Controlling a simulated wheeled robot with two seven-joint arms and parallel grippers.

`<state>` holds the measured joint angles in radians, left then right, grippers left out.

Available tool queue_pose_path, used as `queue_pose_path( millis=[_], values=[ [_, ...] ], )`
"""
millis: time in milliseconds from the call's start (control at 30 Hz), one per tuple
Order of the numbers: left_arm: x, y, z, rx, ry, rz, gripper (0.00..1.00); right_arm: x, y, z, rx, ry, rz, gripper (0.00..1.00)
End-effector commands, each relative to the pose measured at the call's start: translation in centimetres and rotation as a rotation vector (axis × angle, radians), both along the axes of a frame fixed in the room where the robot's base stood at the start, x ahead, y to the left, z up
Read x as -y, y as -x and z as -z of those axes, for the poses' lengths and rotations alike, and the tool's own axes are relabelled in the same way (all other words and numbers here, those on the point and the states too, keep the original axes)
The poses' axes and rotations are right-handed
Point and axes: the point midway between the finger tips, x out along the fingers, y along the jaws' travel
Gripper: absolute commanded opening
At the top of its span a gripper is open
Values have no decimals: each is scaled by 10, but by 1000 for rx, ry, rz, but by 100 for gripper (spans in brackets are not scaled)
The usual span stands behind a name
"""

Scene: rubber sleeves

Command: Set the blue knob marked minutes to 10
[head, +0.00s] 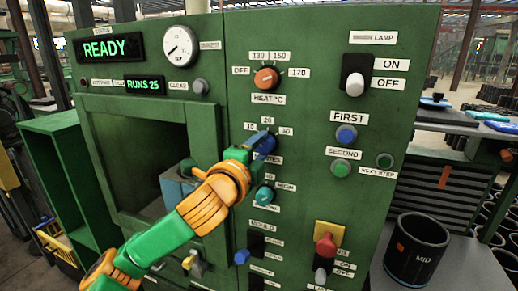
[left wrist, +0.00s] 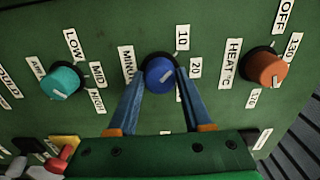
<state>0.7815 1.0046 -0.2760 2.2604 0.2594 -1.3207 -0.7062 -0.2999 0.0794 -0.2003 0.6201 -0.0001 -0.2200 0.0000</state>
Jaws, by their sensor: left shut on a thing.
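The blue minutes knob (left wrist: 160,73) sits on the green panel in the left wrist view, with labels 10 (left wrist: 182,38) and 20 (left wrist: 195,68) beside it. A short white mark on its face slants toward the 20 side; its exact setting is hard to tell. My left gripper (left wrist: 161,80) is shut on the knob, one blue finger on each side. In the head view my left gripper (head: 262,145) covers most of the knob, below labels 10 (head: 250,127), 20 (head: 267,120) and 30 (head: 286,131). My right gripper is not in view.
The orange heat knob (head: 266,78) is above and the teal knob (head: 264,195) below. A red knob on a yellow plate (head: 326,244) sits lower right. The display (head: 110,48) reads READY. A dark cup marked MID (head: 416,250) stands at right.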

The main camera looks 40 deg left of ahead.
Motion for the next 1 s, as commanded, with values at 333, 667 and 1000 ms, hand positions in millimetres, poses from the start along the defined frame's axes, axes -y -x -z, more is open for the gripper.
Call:
queue_pose_path(
  millis=[333, 667, 1000],
  values=[
    [0, 0, -1, 2, 1, 1, 66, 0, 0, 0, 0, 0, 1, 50],
    [0, 0, 0, 2, 1, 0, 80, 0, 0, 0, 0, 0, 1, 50],
    [14, 52, 6, 11, 3, 2, 80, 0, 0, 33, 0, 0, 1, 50]
  ],
)
